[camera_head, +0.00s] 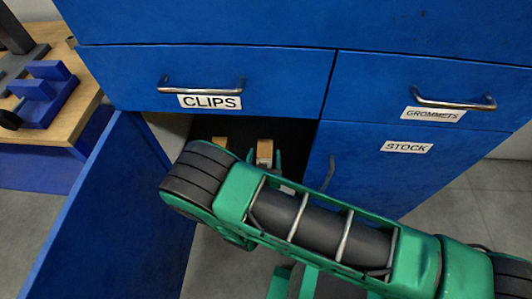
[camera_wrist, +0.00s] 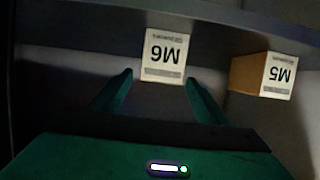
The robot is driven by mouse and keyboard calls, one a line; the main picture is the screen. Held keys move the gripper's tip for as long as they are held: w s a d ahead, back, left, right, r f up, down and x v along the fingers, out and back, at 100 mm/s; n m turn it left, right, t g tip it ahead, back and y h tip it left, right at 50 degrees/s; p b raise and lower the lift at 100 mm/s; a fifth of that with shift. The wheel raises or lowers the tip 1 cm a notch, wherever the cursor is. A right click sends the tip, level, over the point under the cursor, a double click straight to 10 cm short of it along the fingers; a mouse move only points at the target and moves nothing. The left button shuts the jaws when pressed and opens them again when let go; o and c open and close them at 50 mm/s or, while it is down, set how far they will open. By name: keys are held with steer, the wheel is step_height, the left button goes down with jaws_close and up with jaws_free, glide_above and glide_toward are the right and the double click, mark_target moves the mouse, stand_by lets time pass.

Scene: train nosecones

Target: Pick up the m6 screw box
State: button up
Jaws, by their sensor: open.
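The M6 screw box (camera_wrist: 163,57), with a white label that reads upside down, stands inside the open cabinet in the wrist view. My gripper (camera_wrist: 158,82) is open, and its two green fingers point at the box, one toward each side. The fingertips are close to the box's label end; whether they reach past it I cannot tell. In the head view my gripper (camera_head: 277,160) reaches into the dark cabinet opening, mostly hidden behind my arm. A box with a pale front (camera_head: 264,152) shows there beside a finger, its label too small to read.
A cardboard M5 box (camera_wrist: 279,76) stands to the right in the wrist view. The cabinet's blue door (camera_head: 115,215) hangs open at the left; the closed STOCK door (camera_head: 375,170) is at the right. The CLIPS drawer (camera_head: 210,75) is closed above the opening.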

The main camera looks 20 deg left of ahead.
mark_target(265, 147)
steer(key=x, duration=0.4)
steer(key=shift+w, duration=0.15)
steer(key=c, duration=1.5)
